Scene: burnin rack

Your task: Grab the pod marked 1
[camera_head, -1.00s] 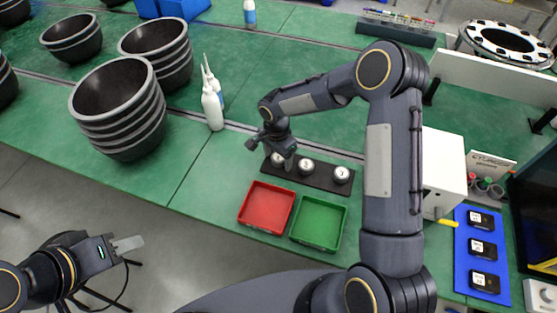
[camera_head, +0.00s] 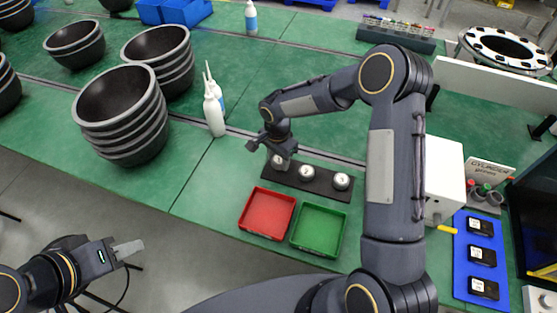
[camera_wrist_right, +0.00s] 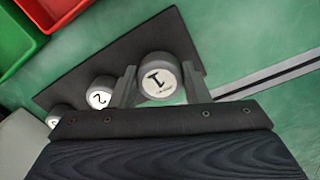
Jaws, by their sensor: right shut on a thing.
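The pod marked 1 (camera_wrist_right: 159,78) is a grey cylinder with a white numbered top, seen between the two fingers of my right gripper (camera_wrist_right: 160,88), which is shut on it. In the head view my right gripper (camera_head: 279,156) is at the left end of the black rack (camera_head: 322,185), and the pod there is partly hidden by it. The pod marked 2 (camera_wrist_right: 100,93) is beside it in the wrist view, with another pod (camera_wrist_right: 58,115) further along. My left gripper (camera_head: 128,248) is off the table at lower left, away from the pods; its fingers look close together.
A red tray (camera_head: 267,213) and a green tray (camera_head: 318,229) lie in front of the rack. White bottles (camera_head: 214,110) and stacked dark bowls (camera_head: 122,115) stand to the left. A white box (camera_head: 443,180) and a blue board (camera_head: 480,254) with black devices are at right.

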